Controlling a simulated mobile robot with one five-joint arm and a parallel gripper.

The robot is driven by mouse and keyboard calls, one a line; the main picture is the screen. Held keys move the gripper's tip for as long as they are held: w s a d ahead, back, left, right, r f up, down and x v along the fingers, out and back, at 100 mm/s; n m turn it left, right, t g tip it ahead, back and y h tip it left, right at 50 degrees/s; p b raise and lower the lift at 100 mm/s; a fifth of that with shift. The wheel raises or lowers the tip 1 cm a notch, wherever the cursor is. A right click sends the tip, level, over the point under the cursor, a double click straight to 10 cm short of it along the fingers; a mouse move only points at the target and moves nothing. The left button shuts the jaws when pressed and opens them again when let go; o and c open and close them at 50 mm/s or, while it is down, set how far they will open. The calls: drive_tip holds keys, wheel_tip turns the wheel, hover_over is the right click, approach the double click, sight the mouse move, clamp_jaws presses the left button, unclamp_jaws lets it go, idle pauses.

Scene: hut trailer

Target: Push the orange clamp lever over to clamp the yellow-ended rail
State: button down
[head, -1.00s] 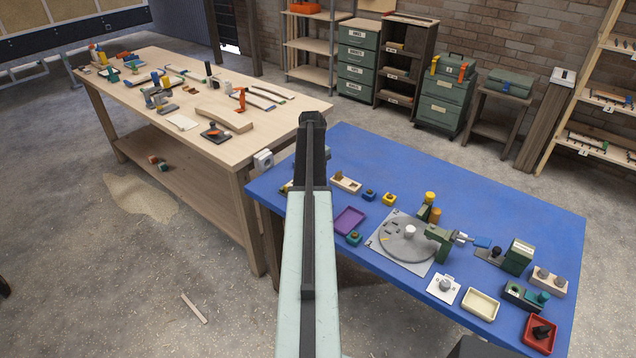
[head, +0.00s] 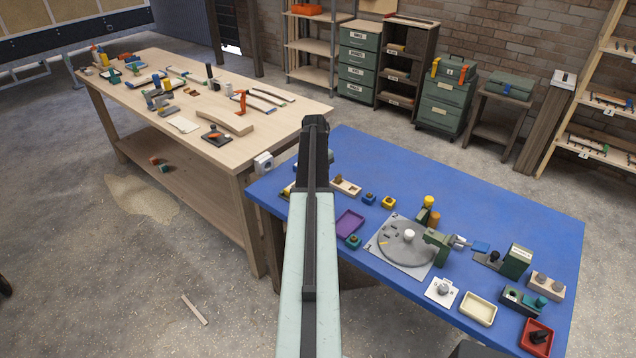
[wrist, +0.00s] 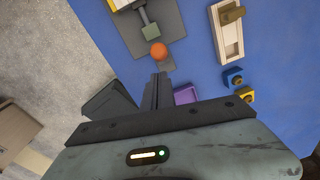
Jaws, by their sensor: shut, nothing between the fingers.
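In the wrist view, the orange ball knob (wrist: 158,50) of the clamp lever shows on the blue table, with a grey-green block (wrist: 150,32) and a dark grey base (wrist: 133,28) beside it. A yellow and pale piece (wrist: 117,4), perhaps the rail's end, is cut off at the top edge. My gripper (wrist: 161,76) is shut and empty, its tips just below the knob in the picture; I cannot tell whether they touch. In the head view, my gripper (head: 314,122) is at the far end of my arm, which hides most of the clamp.
A purple tray (head: 349,222), a blue block (head: 369,198), a yellow block (head: 389,202) and a cream holder (head: 346,187) are right of my arm on the blue table (head: 470,210). A turntable plate (head: 385,261) lies farther right. A wooden bench (head: 150,95) stands at left.

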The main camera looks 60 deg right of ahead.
wheel_tip(320, 180, up, 10)
drive_tip(key=w+p, duration=0.1)
drive_tip(key=p, duration=0.8)
drive_tip(key=shift+a+r+p, duration=0.25)
drive_tip(key=shift+a+p, duration=0.05)
drive_tip(key=shift+w, duration=0.1)
